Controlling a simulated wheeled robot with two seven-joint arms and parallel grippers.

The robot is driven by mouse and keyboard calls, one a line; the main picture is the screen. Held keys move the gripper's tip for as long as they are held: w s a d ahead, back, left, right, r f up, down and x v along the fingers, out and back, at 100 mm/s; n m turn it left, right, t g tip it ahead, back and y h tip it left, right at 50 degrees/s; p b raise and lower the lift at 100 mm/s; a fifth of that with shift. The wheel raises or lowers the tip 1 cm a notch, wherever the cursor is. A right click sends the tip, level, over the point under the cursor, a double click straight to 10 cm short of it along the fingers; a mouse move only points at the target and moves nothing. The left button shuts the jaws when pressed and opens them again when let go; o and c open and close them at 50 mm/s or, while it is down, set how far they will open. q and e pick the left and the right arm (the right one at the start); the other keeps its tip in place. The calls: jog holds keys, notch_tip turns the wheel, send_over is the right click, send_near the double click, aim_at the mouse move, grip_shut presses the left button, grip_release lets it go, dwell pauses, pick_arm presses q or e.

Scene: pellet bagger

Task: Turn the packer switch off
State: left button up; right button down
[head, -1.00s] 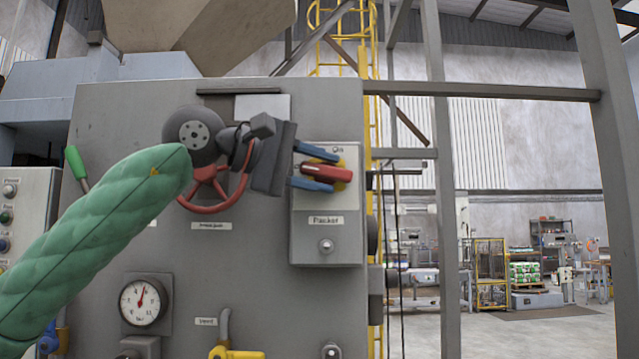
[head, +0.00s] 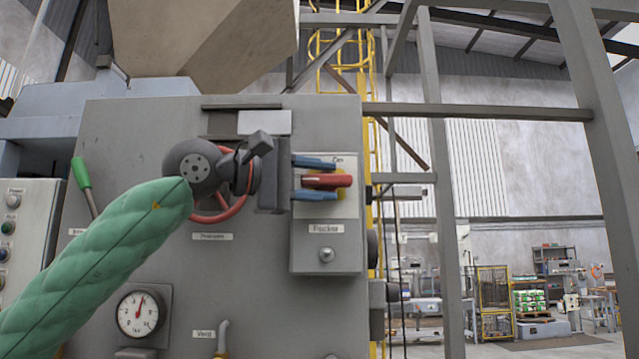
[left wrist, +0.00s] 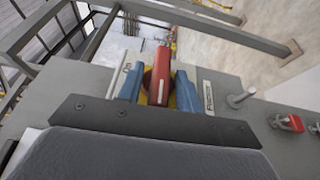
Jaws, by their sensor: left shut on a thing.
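The packer switch is a red handle (head: 318,181) on a yellow backing, on a grey box (head: 327,258) labelled "Packer", with "On" above the handle. In the head view the handle lies about level. My left gripper (head: 335,179) has blue fingers, one above and one below the handle, and is shut on it. The left wrist view shows the red handle (left wrist: 160,80) between the two blue fingers (left wrist: 158,72), with the "On" label beside it. Part of the yellow backing is hidden by the fingers and handle. My right gripper is not in view.
A red handwheel (head: 222,214) sits partly behind my left wrist. A green-handled lever (head: 81,172) and a pressure gauge (head: 141,313) are on the same grey panel. A small knob (head: 326,254) is below the switch. Open floor lies at the far right.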

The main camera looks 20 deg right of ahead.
pick_arm(q)
jog(key=o, duration=0.6)
jog(key=shift+a, duration=0.1)
jog(key=a, duration=0.7)
jog(key=shift+s+a, duration=0.35)
jog(key=shift+a, duration=0.05)
jog(key=shift+f, duration=0.1)
